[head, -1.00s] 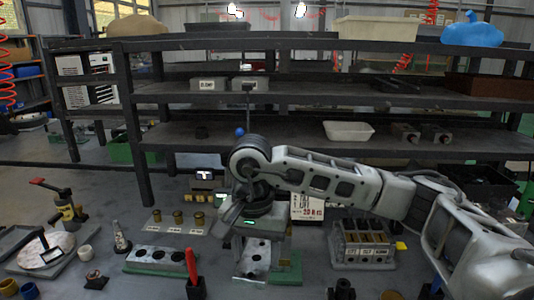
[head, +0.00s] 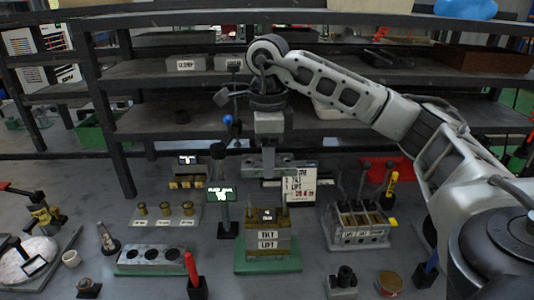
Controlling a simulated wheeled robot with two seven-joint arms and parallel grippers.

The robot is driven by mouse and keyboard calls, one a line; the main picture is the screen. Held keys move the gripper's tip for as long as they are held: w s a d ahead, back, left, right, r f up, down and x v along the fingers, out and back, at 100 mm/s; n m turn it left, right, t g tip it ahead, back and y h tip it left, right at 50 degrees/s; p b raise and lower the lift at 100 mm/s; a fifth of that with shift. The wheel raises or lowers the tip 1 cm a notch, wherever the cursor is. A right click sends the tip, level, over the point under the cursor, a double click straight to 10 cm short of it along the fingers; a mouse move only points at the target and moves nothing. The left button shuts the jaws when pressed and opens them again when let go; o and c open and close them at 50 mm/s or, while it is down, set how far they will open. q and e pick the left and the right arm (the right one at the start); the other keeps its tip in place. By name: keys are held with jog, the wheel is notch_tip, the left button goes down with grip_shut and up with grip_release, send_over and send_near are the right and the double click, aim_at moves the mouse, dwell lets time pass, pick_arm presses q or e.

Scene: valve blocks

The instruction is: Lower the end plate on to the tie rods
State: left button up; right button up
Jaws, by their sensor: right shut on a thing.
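My right gripper (head: 267,150) points down in the head view, above and a little behind the valve stack. It is shut on a grey metal piece (head: 265,168), seemingly the end plate, held clear of the stack. The stack has blocks labelled TILT (head: 268,235) and LIFT (head: 268,246) on a green base (head: 266,267). The plate's underside and holes cannot be made out. My left gripper is not in view.
A rack with upright rods (head: 360,236) is at right, a grey three-hole block (head: 154,262) at left. A red-handled tool (head: 191,268) is in front. Dark shelves (head: 190,82) rise behind.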

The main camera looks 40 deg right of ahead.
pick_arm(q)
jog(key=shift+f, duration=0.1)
pick_arm(e)
jog(key=shift+f+b, duration=0.45)
jog(key=shift+f, duration=0.1)
jog(key=shift+f+b, duration=0.55)
jog(key=shift+f, duration=0.1)
jog(key=shift+f+b, duration=0.6)
jog(key=shift+f, duration=0.3)
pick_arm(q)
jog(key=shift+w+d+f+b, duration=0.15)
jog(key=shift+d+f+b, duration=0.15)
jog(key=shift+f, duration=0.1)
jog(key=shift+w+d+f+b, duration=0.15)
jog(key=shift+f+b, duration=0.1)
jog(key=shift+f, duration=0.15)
pick_arm(e)
jog(key=shift+w+f, duration=0.1)
jog(key=shift+f, duration=0.7)
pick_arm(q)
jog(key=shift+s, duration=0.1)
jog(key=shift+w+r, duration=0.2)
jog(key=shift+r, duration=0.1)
